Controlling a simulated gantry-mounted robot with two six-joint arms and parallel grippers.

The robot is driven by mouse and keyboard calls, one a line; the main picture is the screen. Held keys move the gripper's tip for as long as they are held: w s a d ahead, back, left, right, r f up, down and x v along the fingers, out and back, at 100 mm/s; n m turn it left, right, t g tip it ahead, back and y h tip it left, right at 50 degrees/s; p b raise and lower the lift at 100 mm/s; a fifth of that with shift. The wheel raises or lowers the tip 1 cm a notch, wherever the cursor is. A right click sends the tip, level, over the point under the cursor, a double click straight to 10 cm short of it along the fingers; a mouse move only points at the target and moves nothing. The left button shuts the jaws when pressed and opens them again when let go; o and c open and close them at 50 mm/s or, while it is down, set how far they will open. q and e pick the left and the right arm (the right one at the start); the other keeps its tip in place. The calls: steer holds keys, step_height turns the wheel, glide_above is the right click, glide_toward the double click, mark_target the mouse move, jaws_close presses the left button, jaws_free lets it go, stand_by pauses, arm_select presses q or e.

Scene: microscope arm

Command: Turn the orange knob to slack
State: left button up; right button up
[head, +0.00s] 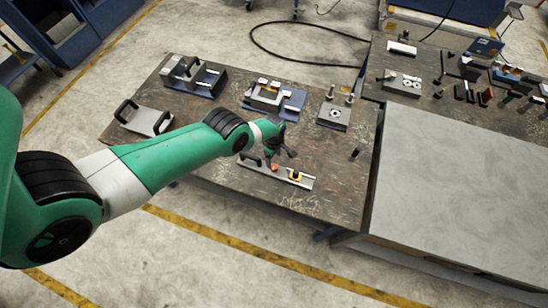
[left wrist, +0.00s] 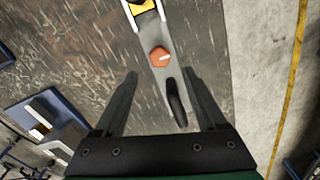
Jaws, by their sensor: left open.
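The orange knob (left wrist: 159,57) sits on a light metal bar (left wrist: 152,35) in the left wrist view, with a pale mark on its top. It also shows small in the head view (head: 275,167), on the metal bar (head: 262,174) near the front of the bench. My left gripper (head: 280,156) is open and hangs over the bar. In the left wrist view the fingers (left wrist: 160,78) are spread to either side, with the knob just beyond the tips and apart from them. A black handle (left wrist: 176,103) on the bar lies between the fingers. My right gripper is out of view.
A yellow part (head: 295,176) sits on the bar's right end, beyond the knob. Fixtures with blue bases (head: 275,98) and a block with posts (head: 334,115) stand farther back on the brown bench (head: 330,190). A large grey surface (head: 465,195) lies to the right.

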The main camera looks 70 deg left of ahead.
arm_select(q)
step_height(320, 180, up, 4)
steer(key=p, duration=0.3)
steer(key=shift+r, duration=0.25)
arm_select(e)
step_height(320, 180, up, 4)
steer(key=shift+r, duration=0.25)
